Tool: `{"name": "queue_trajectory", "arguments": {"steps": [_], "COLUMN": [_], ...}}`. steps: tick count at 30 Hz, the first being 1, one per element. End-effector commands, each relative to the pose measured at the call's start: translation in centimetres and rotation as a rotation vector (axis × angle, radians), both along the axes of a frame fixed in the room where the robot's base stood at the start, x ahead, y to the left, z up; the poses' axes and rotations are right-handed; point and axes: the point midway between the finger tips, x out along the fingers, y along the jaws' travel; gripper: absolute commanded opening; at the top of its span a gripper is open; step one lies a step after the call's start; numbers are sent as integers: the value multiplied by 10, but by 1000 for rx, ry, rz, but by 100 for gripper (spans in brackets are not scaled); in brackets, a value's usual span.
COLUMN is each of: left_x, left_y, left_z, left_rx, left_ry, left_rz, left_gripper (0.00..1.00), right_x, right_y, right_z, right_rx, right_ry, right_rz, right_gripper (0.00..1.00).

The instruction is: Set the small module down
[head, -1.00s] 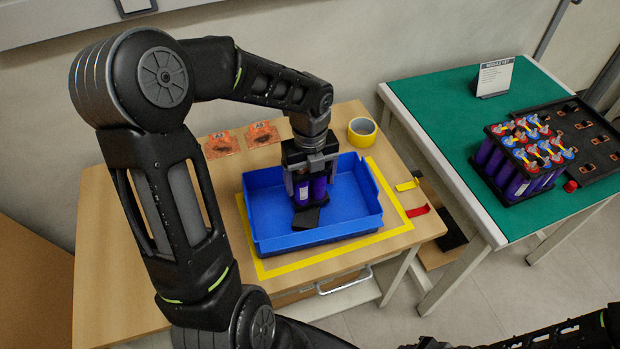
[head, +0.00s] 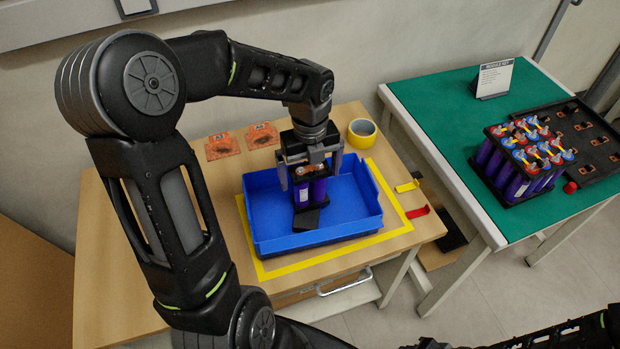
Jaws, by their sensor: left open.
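The small module (head: 311,190), with purple cells and a dark base, stands upright in the blue tray (head: 258,215) on the wooden table. My left gripper (head: 310,172) is just above it, pointing down, fingers apart on either side of the module's top. Copper-coloured tops of the cells show between the fingers. Whether the fingers touch the module is too small to tell. A black flat piece (head: 306,219) lies at the module's front foot. My right gripper is not visible; only part of my right arm shows at the lower right.
Yellow tape borders the tray. The green table (head: 430,110) holds a large module (head: 522,165), a black tray (head: 590,140) and a sign (head: 495,77). The blue tray's right side is free.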

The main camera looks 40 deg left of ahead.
Motion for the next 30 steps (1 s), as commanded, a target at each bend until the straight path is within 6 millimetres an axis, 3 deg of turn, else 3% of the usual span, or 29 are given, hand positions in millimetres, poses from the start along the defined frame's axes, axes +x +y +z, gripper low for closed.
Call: {"name": "queue_trajectory", "arguments": {"steps": [6,12,17,30], "left_x": [1,0,0,0], "left_y": [0,-1,0,0], "left_z": [48,80,90,90], "left_rx": [1,0,0,-1], "left_ry": [-4,-1,0,1], "left_rz": [0,0,-1,0], "left_gripper": [100,100,100,100], "right_x": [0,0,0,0], "right_y": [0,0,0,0], "right_z": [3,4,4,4], "right_rx": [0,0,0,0], "right_ry": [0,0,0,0], "right_rz": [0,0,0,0], "right_gripper": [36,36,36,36]}}
